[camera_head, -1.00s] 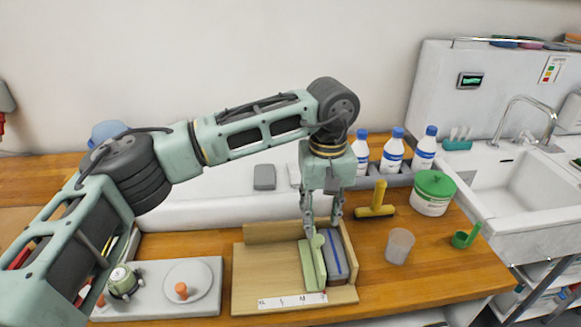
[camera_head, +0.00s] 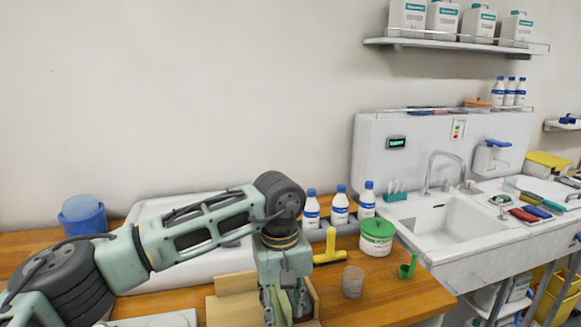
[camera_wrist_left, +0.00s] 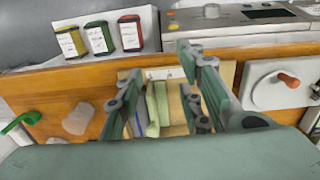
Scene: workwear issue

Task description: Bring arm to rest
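My left gripper (camera_head: 284,308) points down over a light wooden tray (camera_head: 228,308) on the bench, at the bottom edge of the head view. In the left wrist view its two fingers (camera_wrist_left: 162,68) stand wide apart with nothing gripped. Between them, lower down in the tray (camera_wrist_left: 175,112), a flat green piece (camera_wrist_left: 158,103) stands beside a grey piece with a blue line, which is mostly hidden by the left finger. A white marked strip (camera_wrist_left: 165,73) lies along the tray edge. My right gripper is not in either view.
White blue-capped bottles (camera_head: 340,208), a yellow tool (camera_head: 328,248), a green-lidded tub (camera_head: 376,236), a clear cup (camera_head: 353,281) and a green scoop (camera_head: 407,267) stand to the right. A sink (camera_head: 445,221) lies beyond. A blue bucket (camera_head: 82,217) stands at left.

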